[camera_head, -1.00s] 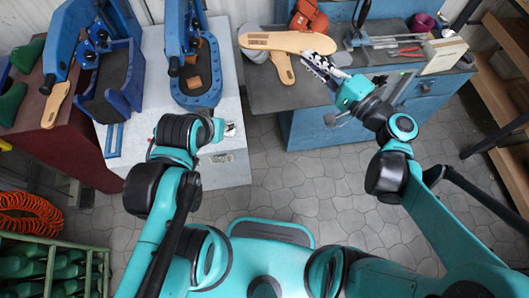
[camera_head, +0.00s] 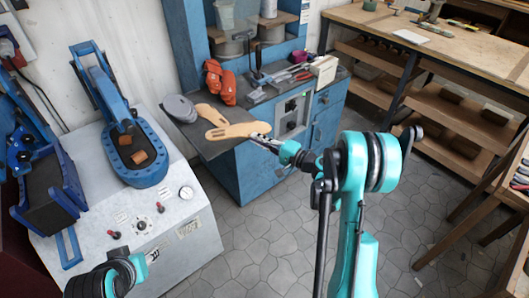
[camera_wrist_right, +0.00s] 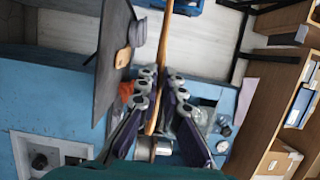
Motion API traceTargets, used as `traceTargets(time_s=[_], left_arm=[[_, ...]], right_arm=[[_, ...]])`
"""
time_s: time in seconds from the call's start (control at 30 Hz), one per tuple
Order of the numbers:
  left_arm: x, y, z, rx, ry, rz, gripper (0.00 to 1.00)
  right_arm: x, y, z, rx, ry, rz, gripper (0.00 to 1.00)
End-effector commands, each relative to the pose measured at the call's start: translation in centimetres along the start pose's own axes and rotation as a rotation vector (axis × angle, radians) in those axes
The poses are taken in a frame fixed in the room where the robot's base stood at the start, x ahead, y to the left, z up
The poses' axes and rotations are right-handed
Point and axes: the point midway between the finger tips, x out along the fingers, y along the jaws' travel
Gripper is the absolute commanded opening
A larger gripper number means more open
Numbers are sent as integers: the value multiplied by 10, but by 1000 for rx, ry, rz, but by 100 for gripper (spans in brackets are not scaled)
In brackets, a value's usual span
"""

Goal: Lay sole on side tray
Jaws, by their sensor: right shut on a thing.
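The tan sole (camera_head: 232,131) is in my right gripper (camera_head: 262,138), which is shut on its near end. The sole reaches leftward over the dark grey side tray (camera_head: 212,150). In the right wrist view the sole (camera_wrist_right: 161,85) is seen edge-on between the fingers (camera_wrist_right: 160,95), with a visible gap between it and the tray (camera_wrist_right: 108,75). A second tan sole (camera_head: 207,113) lies on the tray, just behind the held one. My left arm shows at the bottom left; only a small piece by its end (camera_head: 151,256) shows, too unclear to read.
A grey rounded object (camera_head: 179,107) and an orange object (camera_head: 219,80) stand behind the soles. Tools (camera_head: 283,77) lie on the blue cabinet's top. A press (camera_head: 138,160) stands to the left. The tiled floor ahead is clear, and a wooden workbench (camera_head: 440,45) is at the right.

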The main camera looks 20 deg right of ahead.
Motion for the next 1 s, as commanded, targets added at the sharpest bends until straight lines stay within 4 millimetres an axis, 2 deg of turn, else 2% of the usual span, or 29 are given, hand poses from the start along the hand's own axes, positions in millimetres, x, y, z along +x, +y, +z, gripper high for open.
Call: traceTargets(time_s=[0.03, 0.2, 0.43, 1.0], left_arm=[[5, 0, 4, 0, 0, 0, 40], [9, 0, 7, 0, 0, 0, 40], [11, 0, 8, 0, 0, 0, 40], [23, 0, 16, 0, 0, 0, 40]], right_arm=[[-3, 18, -10, 1, 9, -1, 0], [-8, 44, -27, 1, 23, -1, 0], [-1, 54, -31, 0, 24, -1, 0], [40, 91, -43, 0, 24, -1, 0]])
